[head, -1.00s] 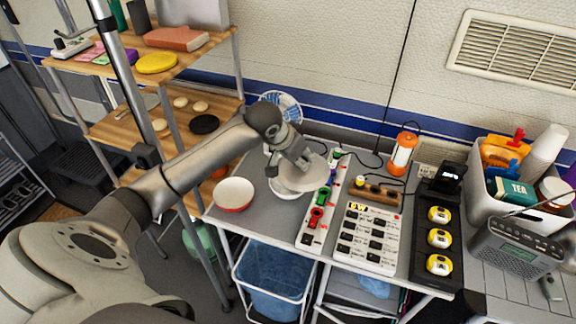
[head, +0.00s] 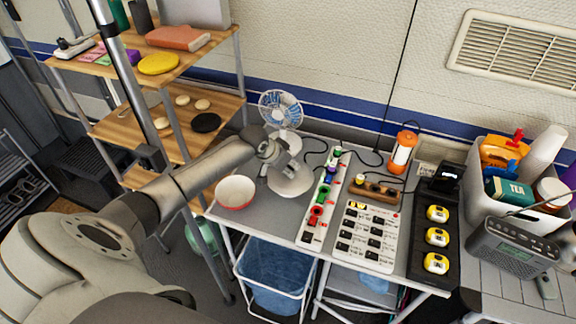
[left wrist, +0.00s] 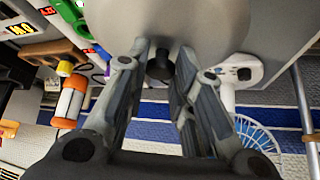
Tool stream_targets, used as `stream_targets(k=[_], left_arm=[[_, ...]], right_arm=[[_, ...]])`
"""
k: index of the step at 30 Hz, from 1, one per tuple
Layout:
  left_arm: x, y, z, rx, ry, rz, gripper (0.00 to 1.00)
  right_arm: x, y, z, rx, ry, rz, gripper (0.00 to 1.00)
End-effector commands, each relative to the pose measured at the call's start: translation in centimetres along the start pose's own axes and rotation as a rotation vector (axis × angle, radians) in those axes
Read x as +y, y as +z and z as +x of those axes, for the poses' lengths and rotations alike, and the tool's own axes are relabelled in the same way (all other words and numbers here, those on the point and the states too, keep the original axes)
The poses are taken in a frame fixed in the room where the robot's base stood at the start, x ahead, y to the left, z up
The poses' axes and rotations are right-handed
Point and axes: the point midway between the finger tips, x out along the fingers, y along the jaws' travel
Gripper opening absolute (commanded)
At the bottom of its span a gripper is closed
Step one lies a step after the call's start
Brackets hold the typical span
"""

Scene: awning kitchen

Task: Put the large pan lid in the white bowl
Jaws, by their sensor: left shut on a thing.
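The large pan lid (head: 291,182) is a pale grey disc in the head view, to the right of the white bowl (head: 235,192), which has a reddish outside. My left gripper (head: 281,160) is shut on the lid's dark knob, with the lid beneath the fingers. In the left wrist view, the lid (left wrist: 175,18) fills the top middle, and its knob (left wrist: 160,68) sits between the fingertips. The bowl looks empty and is not visible in the left wrist view. The lid's exact height above the table is hard to tell. My right gripper is not in view.
A fan (head: 281,110) stands close behind the lid. A power strip (head: 320,205) with coloured plugs is just right of it. A wooden shelf (head: 165,140) stands left of the table. A white-framed bin (head: 275,280) is below the front edge.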

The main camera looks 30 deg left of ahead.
Motion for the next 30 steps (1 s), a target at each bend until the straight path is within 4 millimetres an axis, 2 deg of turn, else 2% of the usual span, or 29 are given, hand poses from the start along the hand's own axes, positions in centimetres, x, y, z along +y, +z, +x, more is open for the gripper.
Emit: stream_targets(k=[11, 12, 17, 26, 30], left_arm=[[0.02, 0.33, 0.58, 0.001, 0.0, 0.0, 0.0], [0.01, 0.4, 0.65, 0.0, 0.0, 0.0, 0.24], [0.02, 0.39, 0.6, 0.0, 0.0, 0.0, 0.45], [0.01, 0.34, 0.53, 0.0, 0.0, 0.0, 0.45], [-0.02, -0.18, -0.31, 0.001, -0.001, 0.0, 0.45]], right_arm=[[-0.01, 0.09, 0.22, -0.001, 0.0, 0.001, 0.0], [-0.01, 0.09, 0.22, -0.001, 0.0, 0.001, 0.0], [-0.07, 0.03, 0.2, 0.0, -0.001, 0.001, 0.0], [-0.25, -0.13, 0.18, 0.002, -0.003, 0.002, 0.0], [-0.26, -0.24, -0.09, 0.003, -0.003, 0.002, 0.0]])
